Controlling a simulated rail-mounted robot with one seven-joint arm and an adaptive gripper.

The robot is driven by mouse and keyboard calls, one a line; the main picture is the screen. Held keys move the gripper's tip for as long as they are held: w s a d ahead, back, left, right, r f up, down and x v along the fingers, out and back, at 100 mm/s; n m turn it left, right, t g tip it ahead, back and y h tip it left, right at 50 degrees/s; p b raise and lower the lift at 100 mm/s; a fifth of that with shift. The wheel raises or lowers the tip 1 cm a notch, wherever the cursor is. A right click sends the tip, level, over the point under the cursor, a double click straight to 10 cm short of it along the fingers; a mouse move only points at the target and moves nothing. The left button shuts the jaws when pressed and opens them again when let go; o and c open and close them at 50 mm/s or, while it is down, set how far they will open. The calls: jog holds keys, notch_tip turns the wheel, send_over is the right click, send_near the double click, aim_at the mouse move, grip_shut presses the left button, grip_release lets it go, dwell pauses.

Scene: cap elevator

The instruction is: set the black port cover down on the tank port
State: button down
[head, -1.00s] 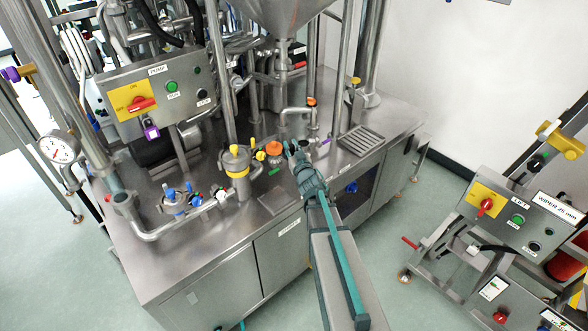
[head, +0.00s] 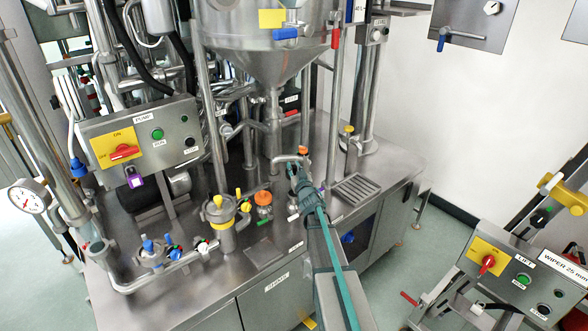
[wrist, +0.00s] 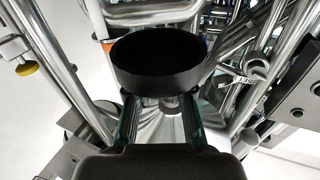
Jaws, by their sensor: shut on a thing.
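The black port cover (wrist: 158,62) is a round, dark disc with a raised rim. It fills the upper middle of the wrist view, at the tips of my gripper (wrist: 160,108), whose two fingers are shut on it. In the head view my gripper (head: 293,170) is over the steel bench, just below the orange-capped pipe and under the hopper; the cover is too small to make out there. The steel tank with its cone (head: 262,55) stands above and behind my gripper. I cannot pick out the tank port in either view.
Pipes and posts stand close around my gripper. An orange-topped fitting (head: 263,199) and a yellow-banded pot (head: 220,215) stand to its left on the bench. A slotted grate (head: 357,189) lies to its right. A wheeled control unit (head: 510,270) stands at the lower right.

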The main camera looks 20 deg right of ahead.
jog(key=shift+f+b, duration=2.5)
jog(key=shift+f, duration=0.85)
jog(key=shift+f+b, duration=1.2)
jog(key=shift+f, duration=0.55)
dwell(2.3)
jog(key=shift+r, duration=0.3)
dwell(0.3)
